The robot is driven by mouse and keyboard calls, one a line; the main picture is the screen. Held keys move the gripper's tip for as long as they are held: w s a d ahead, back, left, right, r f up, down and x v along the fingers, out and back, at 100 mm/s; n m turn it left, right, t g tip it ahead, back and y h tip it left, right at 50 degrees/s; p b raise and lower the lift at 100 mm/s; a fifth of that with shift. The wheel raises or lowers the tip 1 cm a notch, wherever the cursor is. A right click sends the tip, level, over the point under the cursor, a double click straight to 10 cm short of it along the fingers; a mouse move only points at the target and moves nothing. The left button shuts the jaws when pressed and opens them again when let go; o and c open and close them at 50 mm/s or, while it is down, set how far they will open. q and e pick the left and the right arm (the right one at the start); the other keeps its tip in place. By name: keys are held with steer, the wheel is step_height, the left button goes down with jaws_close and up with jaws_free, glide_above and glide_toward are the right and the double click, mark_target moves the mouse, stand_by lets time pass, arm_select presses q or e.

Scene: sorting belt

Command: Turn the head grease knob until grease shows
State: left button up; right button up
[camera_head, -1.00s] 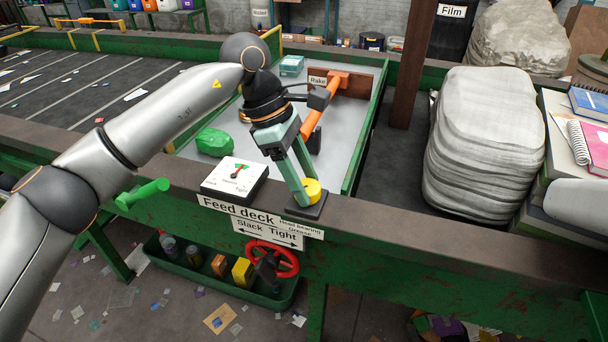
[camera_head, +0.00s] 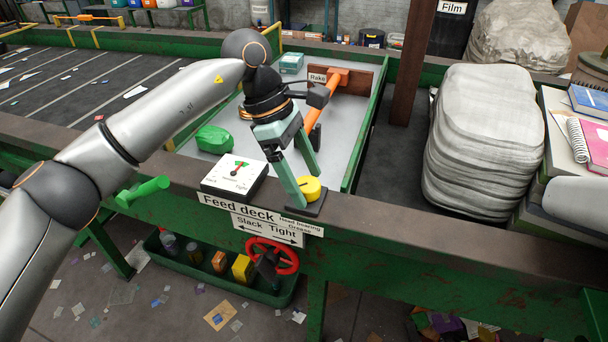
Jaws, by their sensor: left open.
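The yellow head grease knob (camera_head: 309,188) stands on a dark base (camera_head: 317,208) on the feed deck's front rail, above a sign (camera_head: 300,225) reading "Head Bearing Grease". My left gripper (camera_head: 306,190) is open. One teal finger comes down at the knob's left side; the other is behind it, higher and to the right. I cannot tell whether either touches the knob. No grease is visible around the knob. Only a pale rounded part at the right edge may belong to my right arm; the right gripper is out of view.
A tension gauge (camera_head: 235,178) sits left of the knob. A red handwheel (camera_head: 273,256) is below, and a green handle (camera_head: 143,192) is at left. Behind are a green lump (camera_head: 214,139) and the orange rake (camera_head: 323,100). The rail right of the knob is clear.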

arm_select(q)
steer(key=v, duration=1.2)
steer(key=shift+r+p, duration=0.3)
steer(key=shift+p, duration=0.1)
